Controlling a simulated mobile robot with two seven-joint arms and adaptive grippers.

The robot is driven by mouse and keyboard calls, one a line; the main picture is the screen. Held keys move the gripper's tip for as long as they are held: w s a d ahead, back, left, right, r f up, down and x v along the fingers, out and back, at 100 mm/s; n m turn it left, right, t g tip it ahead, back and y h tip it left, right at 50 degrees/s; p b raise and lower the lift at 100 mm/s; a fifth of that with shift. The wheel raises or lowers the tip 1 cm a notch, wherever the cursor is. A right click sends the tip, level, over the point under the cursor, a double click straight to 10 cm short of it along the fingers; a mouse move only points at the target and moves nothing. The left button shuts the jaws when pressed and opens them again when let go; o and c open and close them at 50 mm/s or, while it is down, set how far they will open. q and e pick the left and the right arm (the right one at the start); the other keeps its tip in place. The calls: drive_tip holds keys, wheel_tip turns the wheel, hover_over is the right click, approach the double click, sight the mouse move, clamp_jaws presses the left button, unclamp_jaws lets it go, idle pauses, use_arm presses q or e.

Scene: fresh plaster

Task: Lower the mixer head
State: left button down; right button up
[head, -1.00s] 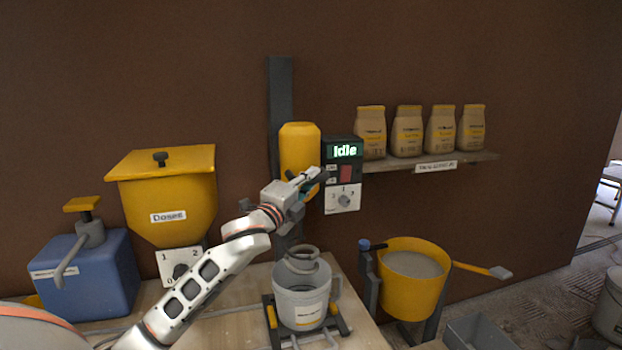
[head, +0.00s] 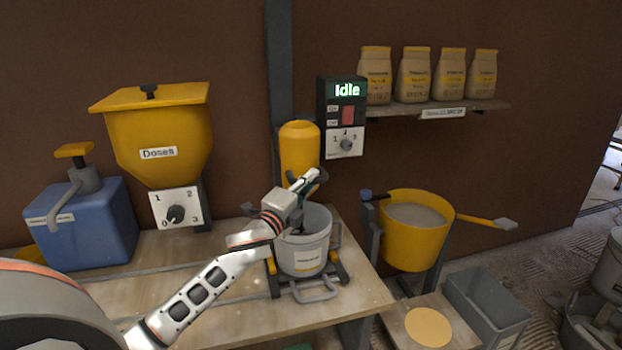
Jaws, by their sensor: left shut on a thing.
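The yellow mixer head (head: 299,143) is on a dark upright post (head: 279,60) against the wall. It is low, just above a grey bucket (head: 304,257), and its stirrer reaches down inside the bucket's rim. My left gripper (head: 306,182) is at the lower part of the mixer head, in front of it, and is shut on it, seemingly at a handle that the fingers hide. My right gripper is not in view.
The control panel (head: 343,115) right of the head reads "Idle". A yellow "Doses" hopper (head: 155,130) and a blue pump container (head: 85,225) stand left. A yellow tub (head: 415,240) stands right. The bench (head: 225,320) is clear in front.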

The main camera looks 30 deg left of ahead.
use_arm(q)
drive_tip(key=shift+f, duration=0.55)
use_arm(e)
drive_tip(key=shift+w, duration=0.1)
use_arm(q)
drive_tip(key=c, duration=2)
unclamp_jaws()
drive_tip(key=shift+o, duration=0.2)
drive_tip(key=shift+r, duration=0.15)
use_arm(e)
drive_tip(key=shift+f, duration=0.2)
use_arm(q)
drive_tip(key=shift+r, duration=0.1)
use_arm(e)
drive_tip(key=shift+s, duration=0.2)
use_arm(q)
drive_tip(key=s+f, duration=0.1)
drive_tip(key=s, duration=1.1)
drive_tip(key=shift+d+f, duration=0.35)
drive_tip(key=shift+d, duration=0.05)
drive_tip(key=shift+w, duration=0.1)
